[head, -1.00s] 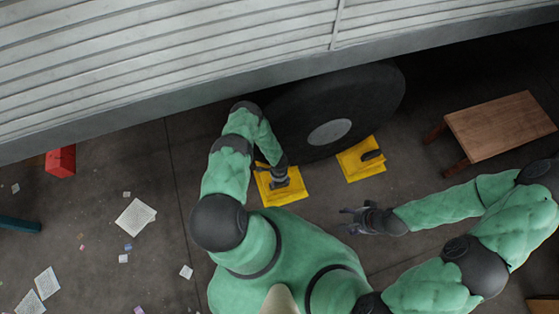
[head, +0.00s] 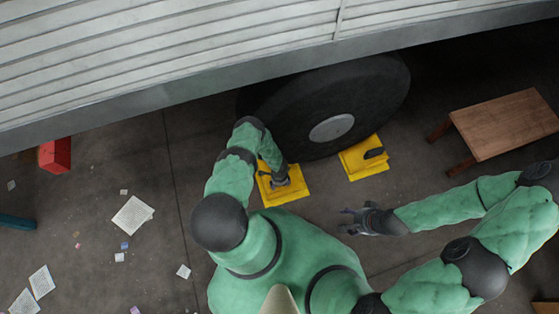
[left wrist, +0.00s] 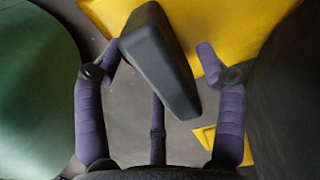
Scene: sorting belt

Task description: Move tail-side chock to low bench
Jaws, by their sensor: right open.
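Two yellow chocks lie by the dark wheel (head: 335,110): a left chock (head: 293,191) and a right chock (head: 358,166) with a black handle. I cannot tell which is tail-side. My left gripper (head: 279,181) is over the left chock and partly hides it. In the left wrist view, the left chock (left wrist: 235,25) has its black handle (left wrist: 160,62) between the spread fingers of my left gripper (left wrist: 160,58); the handle is nearer the left finger. My right gripper (head: 346,220) is open and empty above the floor. A low wooden bench (head: 505,122) stands at the right.
A large grey slatted body (head: 180,60) overhangs the wheel along the top. A red box (head: 55,155) and a teal piece (head: 17,222) are at the far left. Papers (head: 132,215) litter the left floor. Floor between the right chock and the bench is clear.

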